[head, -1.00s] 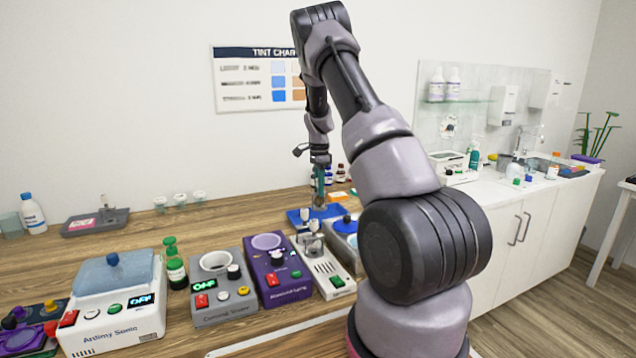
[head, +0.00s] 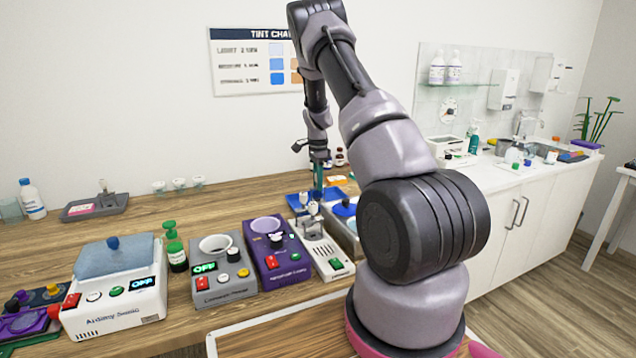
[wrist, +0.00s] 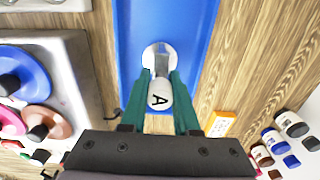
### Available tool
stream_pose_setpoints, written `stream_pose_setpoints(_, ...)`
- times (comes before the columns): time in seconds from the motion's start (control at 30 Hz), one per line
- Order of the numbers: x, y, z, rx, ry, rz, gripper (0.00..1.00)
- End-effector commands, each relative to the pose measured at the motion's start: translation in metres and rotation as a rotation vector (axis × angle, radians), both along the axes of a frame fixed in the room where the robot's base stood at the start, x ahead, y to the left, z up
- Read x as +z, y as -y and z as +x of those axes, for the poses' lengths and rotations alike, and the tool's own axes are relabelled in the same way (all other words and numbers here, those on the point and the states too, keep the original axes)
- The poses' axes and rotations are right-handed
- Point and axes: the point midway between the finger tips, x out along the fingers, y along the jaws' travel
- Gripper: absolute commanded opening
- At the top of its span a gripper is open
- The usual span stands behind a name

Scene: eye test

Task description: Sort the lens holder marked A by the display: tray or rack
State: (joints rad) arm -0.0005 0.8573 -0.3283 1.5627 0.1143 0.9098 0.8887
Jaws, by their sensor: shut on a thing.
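A white lens holder marked A (wrist: 157,97) is between the two green fingers of my gripper (wrist: 160,78) in the wrist view, and they are shut on it. A round pale disc (wrist: 152,52) shows just beyond it; I cannot tell whether it is part of the holder. A long blue tray or rack (wrist: 187,30) lies below, running away from me. In the head view my gripper (head: 318,186) points down over this blue piece (head: 335,193). I cannot make out the holder clearly there. Displays on the white machine (head: 143,283) and the grey machine (head: 204,267) read OFF.
A purple machine (head: 282,268) and a white device (head: 325,255) stand just in front of the gripper. A grey tray (head: 95,208) stands at the back left.

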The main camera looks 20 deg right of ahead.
Motion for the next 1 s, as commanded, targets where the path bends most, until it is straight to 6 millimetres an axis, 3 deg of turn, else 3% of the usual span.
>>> stream_pose_setpoints(0.73,-0.0059,0.0,0.0,0.0,0.0,0.0,0.0)
stream_pose_setpoints(0.77,-0.0057,0.0,0.0001,0.0,0.0,0.0,0.41)
stream_pose_setpoints(0.8,-0.0056,0.0,0.0001,0.0,0.0,0.0,0.56)
stream_pose_setpoints(0.83,-0.0056,0.0,0.0001,0.0,0.0,0.0,0.64)
stream_pose_setpoints(1.0,-0.0056,0.0,0.0,0.0,0.0,0.0,0.64)
